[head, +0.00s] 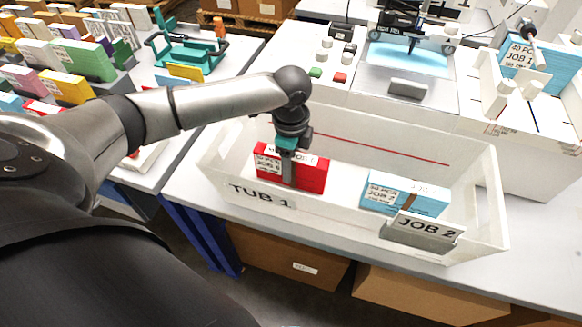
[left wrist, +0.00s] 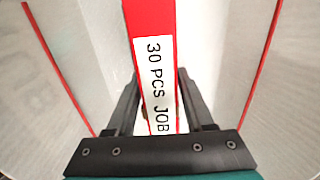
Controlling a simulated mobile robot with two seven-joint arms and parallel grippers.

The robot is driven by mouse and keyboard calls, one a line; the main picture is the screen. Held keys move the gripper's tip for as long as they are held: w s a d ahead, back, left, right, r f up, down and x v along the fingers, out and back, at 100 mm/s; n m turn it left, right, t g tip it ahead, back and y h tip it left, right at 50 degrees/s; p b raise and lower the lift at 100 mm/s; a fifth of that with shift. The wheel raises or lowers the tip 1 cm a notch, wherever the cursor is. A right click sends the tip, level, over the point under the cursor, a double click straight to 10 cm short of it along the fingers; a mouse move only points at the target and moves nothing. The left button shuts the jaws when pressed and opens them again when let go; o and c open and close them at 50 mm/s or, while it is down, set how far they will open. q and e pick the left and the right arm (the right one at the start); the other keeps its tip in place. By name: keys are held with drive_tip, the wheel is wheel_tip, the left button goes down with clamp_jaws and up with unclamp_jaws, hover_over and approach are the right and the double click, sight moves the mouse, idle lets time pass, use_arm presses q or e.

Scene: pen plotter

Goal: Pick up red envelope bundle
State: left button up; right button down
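The red envelope bundle (head: 312,178) stands in the left part of the white tub marked TUB 1 (head: 216,160). My left gripper (head: 288,170) points down over it, with one finger in front of its near face. In the left wrist view, the bundle (left wrist: 146,22) runs between the two fingers (left wrist: 160,95), its white label reading "30 PCS JOB". The fingers straddle it, but whether both press on it is unclear. The bundle appears to rest on the tub floor. My right gripper is not in view.
A blue bundle (head: 430,199) stands in the tub's right part, behind a JOB 2 sign (head: 424,232). The tub walls surround the gripper. The plotter machine (head: 408,88) stands behind the tub. Racks of coloured bundles (head: 90,60) fill the left table.

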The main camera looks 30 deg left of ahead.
use_arm(q)
clamp_jaws()
drive_tip(key=shift+r, duration=0.1)
idle(0.4)
